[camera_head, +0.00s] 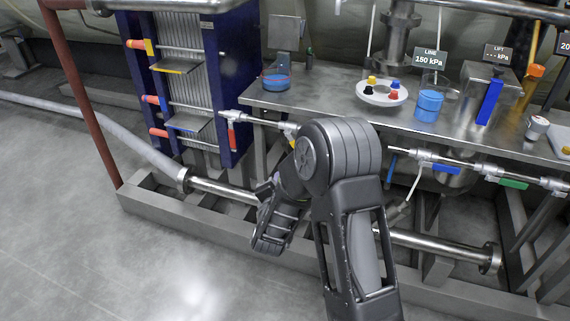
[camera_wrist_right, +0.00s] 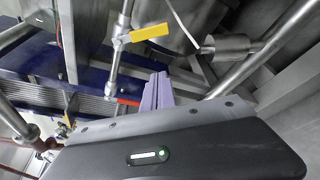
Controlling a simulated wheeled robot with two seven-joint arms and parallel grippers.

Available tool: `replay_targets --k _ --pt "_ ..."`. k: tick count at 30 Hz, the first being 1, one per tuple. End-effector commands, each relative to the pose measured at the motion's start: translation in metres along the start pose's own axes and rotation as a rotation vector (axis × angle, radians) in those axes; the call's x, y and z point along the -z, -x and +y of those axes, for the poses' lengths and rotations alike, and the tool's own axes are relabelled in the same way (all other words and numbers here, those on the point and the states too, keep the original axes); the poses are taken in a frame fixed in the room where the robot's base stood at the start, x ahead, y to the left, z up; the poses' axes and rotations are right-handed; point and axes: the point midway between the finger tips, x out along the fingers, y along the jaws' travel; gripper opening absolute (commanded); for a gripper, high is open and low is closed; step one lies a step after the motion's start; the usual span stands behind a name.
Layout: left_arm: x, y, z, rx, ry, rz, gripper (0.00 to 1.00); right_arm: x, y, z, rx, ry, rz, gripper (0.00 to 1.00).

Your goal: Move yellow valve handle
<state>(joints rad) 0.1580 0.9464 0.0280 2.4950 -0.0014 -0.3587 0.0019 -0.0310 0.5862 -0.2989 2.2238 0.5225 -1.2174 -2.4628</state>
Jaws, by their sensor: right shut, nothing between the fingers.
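The yellow valve handle (camera_wrist_right: 150,32) shows in the right wrist view as a flat yellow lever. It sits on a metal pipe fitting near the top middle and points right across the picture. My right gripper (camera_wrist_right: 156,90) shows there as pale purple fingers, shut and empty. The fingers are below the yellow handle in the picture, apart from it. In the head view my right arm covers most of the pipe where the handle sits, and the fingertips cannot be made out. My left gripper is not in view.
A red valve handle (camera_head: 232,136) hangs on the same pipe, left of my arm. Blue (camera_head: 446,169) and green (camera_head: 513,183) handles sit on the pipe to the right. A steel bench (camera_head: 325,103) stands above, a low pipe (camera_head: 428,244) runs below. Floor at left is clear.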

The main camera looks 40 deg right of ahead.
Motion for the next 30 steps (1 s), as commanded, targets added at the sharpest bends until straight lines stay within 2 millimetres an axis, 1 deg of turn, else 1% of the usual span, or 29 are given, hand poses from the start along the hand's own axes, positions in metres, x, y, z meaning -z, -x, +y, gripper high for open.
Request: replay_targets --k 5,8,11,18,20,21,24,27,30 --pt "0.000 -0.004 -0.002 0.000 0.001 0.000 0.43 0.001 -0.011 -0.001 -0.001 -0.002 -0.002 0.00" --pt "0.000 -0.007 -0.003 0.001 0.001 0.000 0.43 0.001 -0.024 -0.002 0.000 -0.002 -0.002 0.00" --pt "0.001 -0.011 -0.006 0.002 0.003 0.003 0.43 0.001 -0.041 -0.002 -0.001 -0.002 -0.004 0.00" --pt "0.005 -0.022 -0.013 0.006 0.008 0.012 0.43 0.001 -0.090 -0.003 -0.001 -0.003 -0.003 0.00" --pt "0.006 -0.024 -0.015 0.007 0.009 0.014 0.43 0.001 -0.102 -0.003 0.000 -0.002 -0.003 0.00" --pt "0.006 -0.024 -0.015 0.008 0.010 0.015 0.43 -0.008 -0.099 -0.001 0.000 -0.004 -0.004 0.00" --pt "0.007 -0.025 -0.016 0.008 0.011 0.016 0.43 -0.022 -0.092 -0.001 0.000 -0.003 -0.002 0.00" --pt "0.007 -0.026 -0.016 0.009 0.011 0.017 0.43 -0.032 -0.089 -0.001 0.000 -0.003 -0.001 0.00" --pt "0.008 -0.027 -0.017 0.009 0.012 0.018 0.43 -0.036 -0.087 0.000 -0.001 -0.002 0.000 0.00"
